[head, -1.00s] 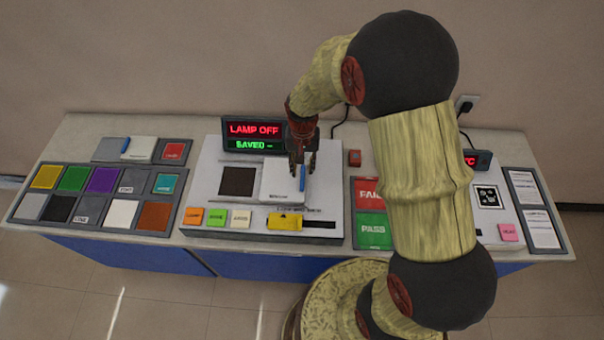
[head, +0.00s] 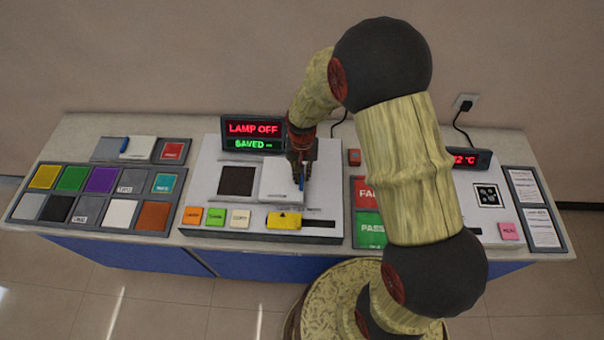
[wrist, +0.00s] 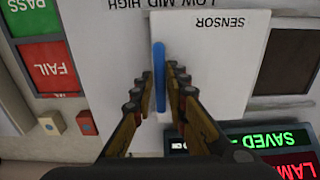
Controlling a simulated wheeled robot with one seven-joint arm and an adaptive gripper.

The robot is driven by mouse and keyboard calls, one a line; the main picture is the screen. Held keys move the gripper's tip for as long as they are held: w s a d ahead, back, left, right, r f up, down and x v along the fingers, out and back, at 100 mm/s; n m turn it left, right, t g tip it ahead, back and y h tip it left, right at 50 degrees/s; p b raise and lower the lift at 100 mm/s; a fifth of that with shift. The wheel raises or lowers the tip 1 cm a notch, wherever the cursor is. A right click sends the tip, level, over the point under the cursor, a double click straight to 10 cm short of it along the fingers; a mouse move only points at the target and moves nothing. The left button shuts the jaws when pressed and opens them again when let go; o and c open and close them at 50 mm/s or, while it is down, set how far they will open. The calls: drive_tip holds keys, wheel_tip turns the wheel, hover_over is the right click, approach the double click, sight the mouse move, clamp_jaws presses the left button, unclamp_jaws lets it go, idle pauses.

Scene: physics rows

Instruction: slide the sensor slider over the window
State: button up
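The sensor slider (head: 277,180) is a white plate with an upright blue handle (wrist: 158,68); in the wrist view it bears the word SENSOR (wrist: 220,45). The plate lies to the right of the dark square window (head: 237,181) in the head view, leaving the window uncovered. The window also shows at the right edge of the wrist view (wrist: 285,62). My gripper (wrist: 158,82) is open, its fingers on either side of the blue handle with small gaps visible. In the head view my gripper (head: 300,178) partly hides the handle.
Behind the slider stands a display (head: 253,134) reading LAMP OFF and SAVED. A yellow slider (head: 284,221) and coloured buttons (head: 216,217) line the panel front. Red FAIL and green PASS pads (head: 369,230) lie to the right, partly behind my arm.

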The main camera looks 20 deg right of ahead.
clamp_jaws()
idle(0.4)
drive_tip(key=w+a, duration=0.2)
drive_tip(key=a, duration=0.3)
drive_tip(key=w+a, duration=0.2)
drive_tip(key=a, duration=0.2)
drive_tip(key=w+a, duration=0.2)
drive_tip(key=a, duration=0.3)
drive_tip(key=shift+a, duration=0.3)
drive_tip(key=shift+w+a+r, duration=0.1)
drive_tip(key=shift+w+a, duration=0.2)
drive_tip(key=shift+a, duration=0.2)
drive_tip(key=shift+o, duration=1.4)
unclamp_jaws()
drive_tip(key=shift+a, duration=0.15)
drive_tip(key=shift+o, duration=1)
wheel_tip(320, 180, up, 12)
